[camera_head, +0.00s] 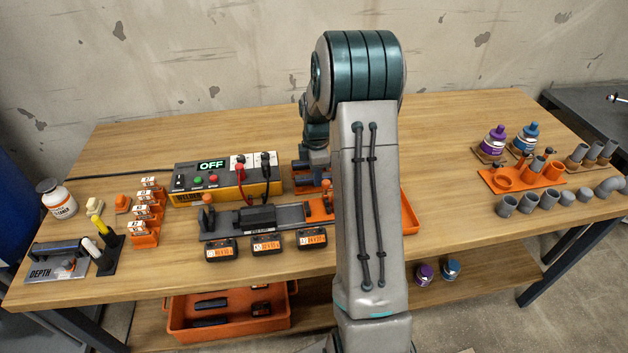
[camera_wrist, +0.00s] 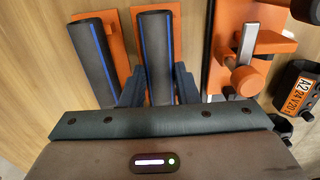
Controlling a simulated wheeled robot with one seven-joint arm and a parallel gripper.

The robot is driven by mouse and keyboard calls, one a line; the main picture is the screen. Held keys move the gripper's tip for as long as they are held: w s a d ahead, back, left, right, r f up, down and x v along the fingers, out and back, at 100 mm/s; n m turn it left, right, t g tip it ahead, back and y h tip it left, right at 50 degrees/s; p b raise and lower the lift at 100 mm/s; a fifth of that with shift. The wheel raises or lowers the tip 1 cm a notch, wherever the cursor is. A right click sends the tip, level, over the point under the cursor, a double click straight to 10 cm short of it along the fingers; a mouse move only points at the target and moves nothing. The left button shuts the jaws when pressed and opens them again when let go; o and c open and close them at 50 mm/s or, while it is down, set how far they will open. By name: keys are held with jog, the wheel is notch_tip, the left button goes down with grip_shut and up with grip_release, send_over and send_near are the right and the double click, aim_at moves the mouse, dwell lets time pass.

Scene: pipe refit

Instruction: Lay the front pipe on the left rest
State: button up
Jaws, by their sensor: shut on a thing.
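In the wrist view the front pipe (camera_wrist: 156,40), dark with a blue stripe, lies along an orange holder (camera_wrist: 139,12). My gripper (camera_wrist: 158,84) is shut on it, one blue-grey finger on each side. A second, similar pipe (camera_wrist: 92,48) lies beside it to the left, apart from my gripper. In the head view my arm hides the gripper and most of this holder. A long grey fixture (camera_head: 225,232) stands in front, with an orange-topped post (camera_head: 207,216) at its left end and an orange clamp (camera_head: 319,208) at its right. I cannot tell which part is the left rest.
The welder box (camera_head: 213,186), reading OFF, stands behind the fixture. Several batteries (camera_head: 267,243) line its front. Small orange stands (camera_head: 146,225) and a depth gauge (camera_head: 57,263) are at the left. Grey fittings (camera_head: 527,203) are at the right. The table's middle right is clear.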

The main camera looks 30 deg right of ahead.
jog(key=shift+r, duration=0.15)
jog(key=shift+r+p, duration=2.1)
jog(key=shift+r, duration=0.9)
jog(key=shift+r+p, duration=0.75)
jog(key=shift+r, duration=0.3)
jog(key=shift+f, duration=0.1)
